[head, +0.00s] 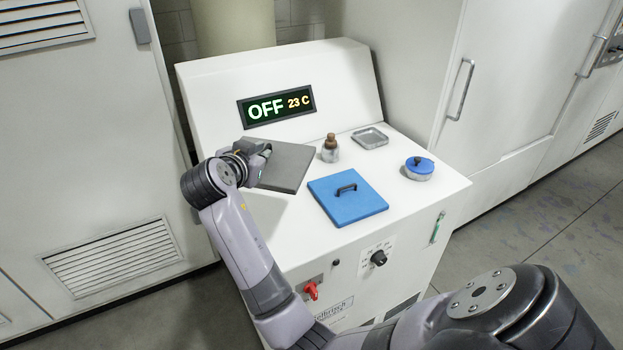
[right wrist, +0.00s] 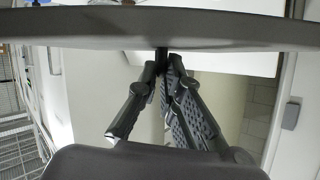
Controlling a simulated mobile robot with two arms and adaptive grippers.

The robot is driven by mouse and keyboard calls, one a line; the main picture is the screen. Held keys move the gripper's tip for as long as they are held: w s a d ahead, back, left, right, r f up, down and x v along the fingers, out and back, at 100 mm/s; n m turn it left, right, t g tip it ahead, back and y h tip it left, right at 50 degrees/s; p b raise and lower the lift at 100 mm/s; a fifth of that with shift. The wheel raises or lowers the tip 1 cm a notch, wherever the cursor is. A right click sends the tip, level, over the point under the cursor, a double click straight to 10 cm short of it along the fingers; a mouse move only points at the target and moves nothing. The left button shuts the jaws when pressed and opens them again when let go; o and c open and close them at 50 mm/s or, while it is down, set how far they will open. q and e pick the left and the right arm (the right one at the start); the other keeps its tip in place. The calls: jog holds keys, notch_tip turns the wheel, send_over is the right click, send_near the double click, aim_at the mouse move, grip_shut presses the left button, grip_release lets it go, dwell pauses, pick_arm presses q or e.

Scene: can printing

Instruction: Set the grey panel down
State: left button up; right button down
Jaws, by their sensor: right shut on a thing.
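The grey panel (head: 285,166) is a flat slab over the left part of the white machine's worktop (head: 295,213). My right gripper (head: 264,154) is shut on its left edge. In the right wrist view the panel (right wrist: 190,28) runs edge-on across the top, with the closed fingertips (right wrist: 162,56) at its edge. I cannot tell whether its underside touches the worktop. My left gripper is not in view.
A blue square lid with a handle (head: 348,200) lies right of the panel. The display (head: 276,106) reads OFF, 23 C. A red switch (head: 311,290) is on the front.

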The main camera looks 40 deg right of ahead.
notch_tip(320, 180, down, 19)
jog(key=p, duration=0.3)
jog(key=shift+p, duration=0.4)
jog(key=shift+f, duration=0.3)
jog(key=shift+a, duration=0.1)
jog(key=shift+f, duration=0.1)
jog(key=c, duration=1.8)
grip_release()
jog(key=shift+o, duration=0.2)
